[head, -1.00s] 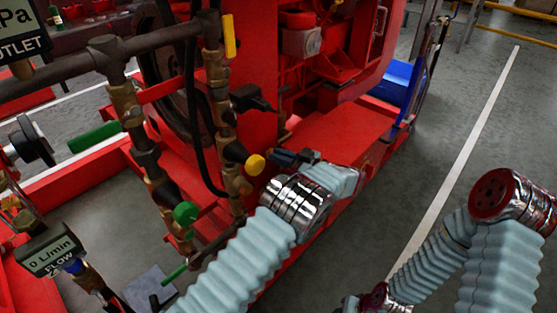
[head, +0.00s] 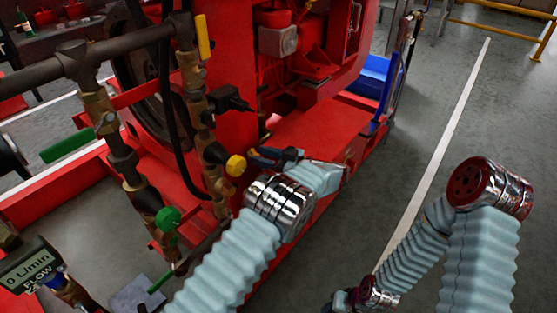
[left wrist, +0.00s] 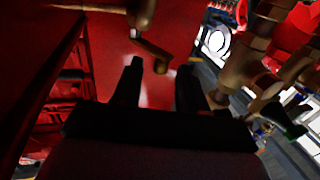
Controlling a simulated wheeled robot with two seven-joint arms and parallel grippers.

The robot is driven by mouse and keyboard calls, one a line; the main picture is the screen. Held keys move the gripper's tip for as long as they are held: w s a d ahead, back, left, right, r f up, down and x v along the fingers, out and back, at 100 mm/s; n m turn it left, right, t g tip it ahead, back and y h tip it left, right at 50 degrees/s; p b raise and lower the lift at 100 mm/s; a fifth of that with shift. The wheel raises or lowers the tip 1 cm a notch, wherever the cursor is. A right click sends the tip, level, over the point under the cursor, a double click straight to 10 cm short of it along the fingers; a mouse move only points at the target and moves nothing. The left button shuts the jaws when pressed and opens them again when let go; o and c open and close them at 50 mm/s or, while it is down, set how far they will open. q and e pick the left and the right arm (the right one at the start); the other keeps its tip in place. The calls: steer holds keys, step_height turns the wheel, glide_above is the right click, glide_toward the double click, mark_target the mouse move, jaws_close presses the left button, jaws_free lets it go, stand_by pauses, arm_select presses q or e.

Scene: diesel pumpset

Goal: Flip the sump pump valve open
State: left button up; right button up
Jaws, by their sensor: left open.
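My left gripper (head: 268,157) is open beside the pipe stand, just right of a yellow round knob (head: 236,165). I cannot tell whether they touch. In the left wrist view its two dark fingers (left wrist: 158,82) are apart, with a bent brass-coloured fitting (left wrist: 154,55) beyond the gap. The brass pipework carries a yellow lever (head: 203,37), a green lever (head: 67,145), a green round knob (head: 168,217) and a low green lever (head: 160,283). I cannot tell which of these is the sump pump valve.
A flow meter (head: 30,266) is at lower left. A black hose (head: 170,90) hangs by the pipes. The grey floor at right is open.

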arm_select(q)
steer(key=v, duration=1.3)
steer(key=shift+r, duration=0.1)
steer(key=shift+c, duration=0.3)
